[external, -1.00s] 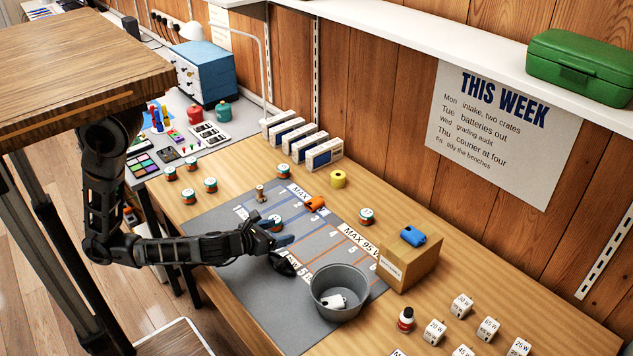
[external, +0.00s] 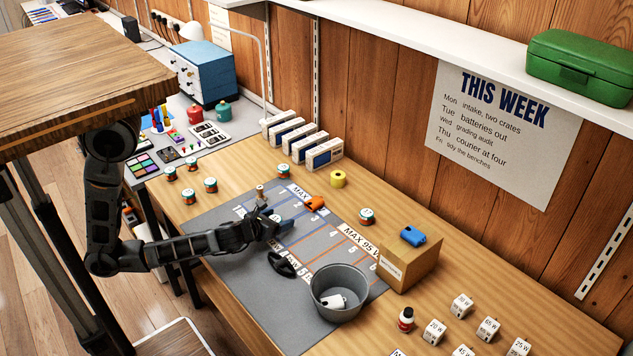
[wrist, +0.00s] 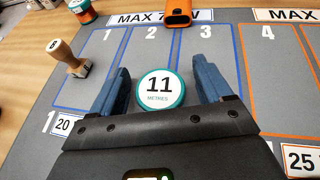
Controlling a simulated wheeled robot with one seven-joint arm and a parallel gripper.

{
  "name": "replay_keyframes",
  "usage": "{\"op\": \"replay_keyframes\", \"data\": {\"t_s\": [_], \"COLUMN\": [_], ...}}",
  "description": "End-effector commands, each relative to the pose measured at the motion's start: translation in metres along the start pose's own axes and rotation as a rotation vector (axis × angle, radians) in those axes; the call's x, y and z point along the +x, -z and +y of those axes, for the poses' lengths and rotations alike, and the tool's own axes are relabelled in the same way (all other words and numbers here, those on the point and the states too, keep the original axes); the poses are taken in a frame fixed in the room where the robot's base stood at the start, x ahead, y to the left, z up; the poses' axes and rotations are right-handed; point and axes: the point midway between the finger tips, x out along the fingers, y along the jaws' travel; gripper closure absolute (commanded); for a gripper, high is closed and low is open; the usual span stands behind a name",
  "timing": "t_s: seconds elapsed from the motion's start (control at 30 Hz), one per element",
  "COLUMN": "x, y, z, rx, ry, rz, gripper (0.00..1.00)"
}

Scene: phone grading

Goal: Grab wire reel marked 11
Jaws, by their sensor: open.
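The wire reel marked 11 (wrist: 160,90) has a white top reading "11 METRES" and a teal rim. In the wrist view it stands on the grey mat (wrist: 65,38) around the blue-lined columns 2 and 3. My gripper (wrist: 163,78) is open, with a blue finger on each side of the reel, apart from it.
A wooden stamp (wrist: 68,58) stands left of my gripper and an orange object (wrist: 178,13) lies beyond the reel. A grey bowl (external: 352,316) and a black object (external: 281,264) are at the front right. Several similar reels (external: 367,216) stand around the mat.

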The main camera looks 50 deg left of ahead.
Motion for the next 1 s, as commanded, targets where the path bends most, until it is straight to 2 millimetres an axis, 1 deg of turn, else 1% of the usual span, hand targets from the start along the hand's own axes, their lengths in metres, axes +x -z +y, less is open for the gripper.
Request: {"op": "replay_keyframes", "data": {"t_s": [0.1, 0.33, 0.9, 1.0], "x": [0.0075, 0.0080, 0.0077, 0.0076], "y": [-0.0004, -0.0002, -0.0002, -0.0003], "z": [-0.0002, 0.0000, -0.0001, -0.0001], "rx": [-0.001, 0.000, -0.001, -0.001], "ry": [0.001, 0.001, 0.001, 0.001], "rz": [0.000, 0.000, 0.000, 0.000], "gripper": [0.21, 0.22, 0.77, 0.79]}}
